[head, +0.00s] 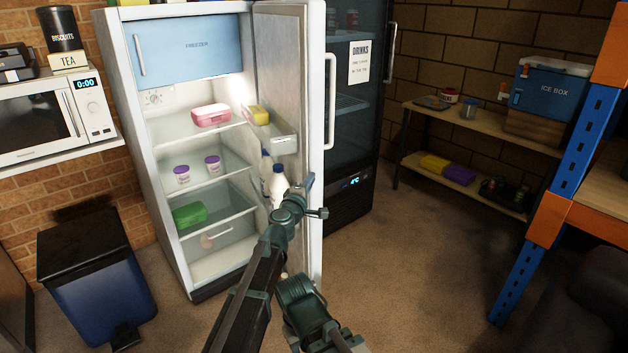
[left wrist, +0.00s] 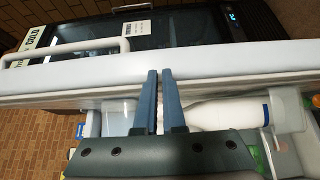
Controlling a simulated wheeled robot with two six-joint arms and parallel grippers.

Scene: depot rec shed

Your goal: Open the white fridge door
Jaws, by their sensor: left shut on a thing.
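The white fridge (head: 165,215) stands open, its shelves, blue freezer flap and food in plain sight. Its door (head: 278,50) is swung well out to the right, inner side towards me. The white door handle (head: 331,100) is on the door's outer side. My left gripper (head: 308,182) is shut at the door's free edge, below the handle. In the left wrist view, the blue fingers (left wrist: 161,75) lie across the white door edge (left wrist: 235,58), close together, with the handle (left wrist: 65,48) apart on the far side. The exact contact is unclear. My right gripper is not in view.
A dark drinks cooler (head: 352,130) is behind the door. A blue bin (head: 95,280) stands left of the fridge. A low shelf unit (head: 450,125) is at right. The floor right of the door is clear.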

